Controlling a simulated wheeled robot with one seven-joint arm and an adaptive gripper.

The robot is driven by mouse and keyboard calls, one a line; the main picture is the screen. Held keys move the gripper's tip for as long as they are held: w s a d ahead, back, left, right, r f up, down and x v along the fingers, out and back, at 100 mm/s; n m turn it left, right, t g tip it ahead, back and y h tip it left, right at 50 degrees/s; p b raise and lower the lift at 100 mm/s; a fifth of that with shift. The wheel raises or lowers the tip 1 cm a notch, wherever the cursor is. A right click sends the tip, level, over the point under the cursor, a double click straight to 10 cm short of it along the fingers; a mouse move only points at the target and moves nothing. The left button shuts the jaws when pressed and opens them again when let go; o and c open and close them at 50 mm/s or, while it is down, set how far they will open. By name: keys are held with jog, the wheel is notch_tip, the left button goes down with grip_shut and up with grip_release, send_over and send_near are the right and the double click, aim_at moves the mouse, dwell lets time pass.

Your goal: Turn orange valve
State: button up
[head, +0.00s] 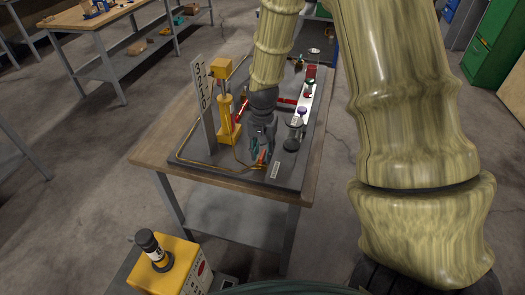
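My gripper (261,152) is dark grey with teal finger pads and points down over the near part of a dark board (205,160) on a wooden-topped table. A small orange piece (262,161), which looks like the orange valve, shows right at the fingertips, beside a yellow pipe along the board's near edge. The fingers hide part of it. I cannot tell whether they touch it or how wide apart they are.
A yellow post (226,110) and an upright numbered scale (202,100) stand left of my gripper. A dark cylindrical fitting (294,134) is close on the right. A yellow box (165,268) with a black-and-white canister stands in front of the table (150,147).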

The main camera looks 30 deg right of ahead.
grip_shut()
jog(key=shift+r+n, duration=0.1)
jog(key=shift+n, duration=0.2)
jog(key=n+p, duration=0.2)
jog(key=n, duration=0.3)
jog(key=n+p, duration=0.2)
jog(key=n, duration=0.3)
jog(key=shift+n, duration=0.4)
jog(key=n+p, duration=0.1)
jog(key=n, duration=0.3)
jog(key=shift+n+p, duration=0.35)
jog(key=shift+n, duration=0.05)
jog(key=shift+o, duration=0.8)
grip_release()
